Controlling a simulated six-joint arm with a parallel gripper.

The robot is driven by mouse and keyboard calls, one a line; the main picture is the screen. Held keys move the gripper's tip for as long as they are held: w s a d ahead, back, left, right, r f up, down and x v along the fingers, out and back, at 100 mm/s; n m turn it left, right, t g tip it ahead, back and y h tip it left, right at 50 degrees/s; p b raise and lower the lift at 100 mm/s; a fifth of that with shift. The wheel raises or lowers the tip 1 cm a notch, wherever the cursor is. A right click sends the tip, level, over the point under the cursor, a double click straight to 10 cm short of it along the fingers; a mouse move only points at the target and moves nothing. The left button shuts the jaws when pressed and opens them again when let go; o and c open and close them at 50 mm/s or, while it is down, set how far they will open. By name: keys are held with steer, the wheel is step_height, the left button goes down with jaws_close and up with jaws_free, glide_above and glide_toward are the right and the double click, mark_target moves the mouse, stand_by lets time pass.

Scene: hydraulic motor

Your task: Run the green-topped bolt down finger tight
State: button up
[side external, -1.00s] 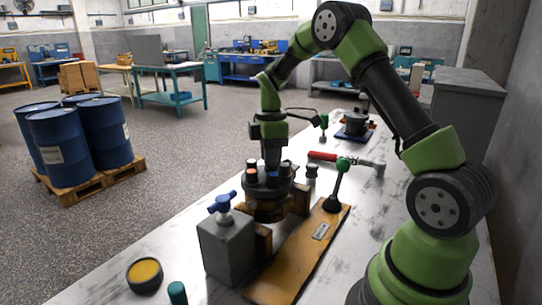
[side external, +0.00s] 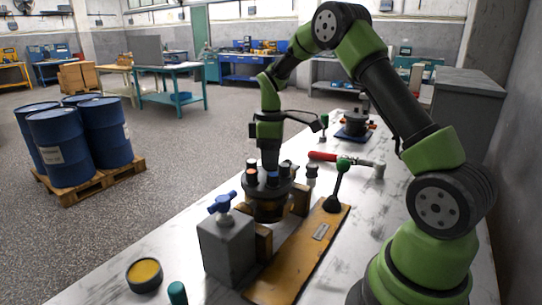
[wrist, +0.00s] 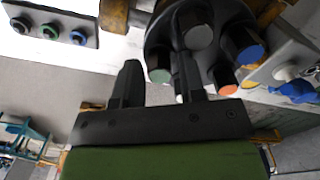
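The round dark hydraulic motor (side external: 268,207) stands upright in a wooden cradle on the bench, with several bolts around its top. In the wrist view the green-topped bolt (wrist: 159,75) shows in the gap between my two fingers, apart from both as far as I can tell. The blue-topped bolt (wrist: 250,55) and orange-topped bolt (wrist: 226,81) are to its right. My gripper (wrist: 157,60) is open, with a clear gap between its dark fingers. In the side view my gripper (side external: 270,165) points down over the motor's top, and the green top is hidden there.
A grey block with a blue T-handle (side external: 222,203) stands just in front of the motor. A green-knobbed lever (side external: 343,163) rises to the right, with a red-handled tool (side external: 322,156) behind. A yellow-filled tin (side external: 145,273) sits front left. A rack (wrist: 50,28) holds coloured round pieces.

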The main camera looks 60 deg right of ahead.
steer(key=shift+r, duration=0.1)
stand_by(0.3)
steer(key=shift+r, duration=3.9)
steer(key=shift+a+r, duration=0.25)
steer(key=shift+r, duration=0.05)
steer(key=s+a+r+m+t, duration=0.2)
steer(key=s+a+r, duration=0.1)
steer(key=a+r, duration=0.3)
steer(key=s+a+m+t+y, duration=0.1)
steer(key=s+a+m+t, duration=0.1)
steer(key=s+a, duration=0.3)
steer(key=s+a+r+m+t+y, duration=0.1)
steer(key=s+a+m+t, duration=0.2)
steer(key=s, duration=0.8)
steer(key=a+m, duration=0.2)
steer(key=a, duration=0.1)
steer(key=shift+s, duration=0.2)
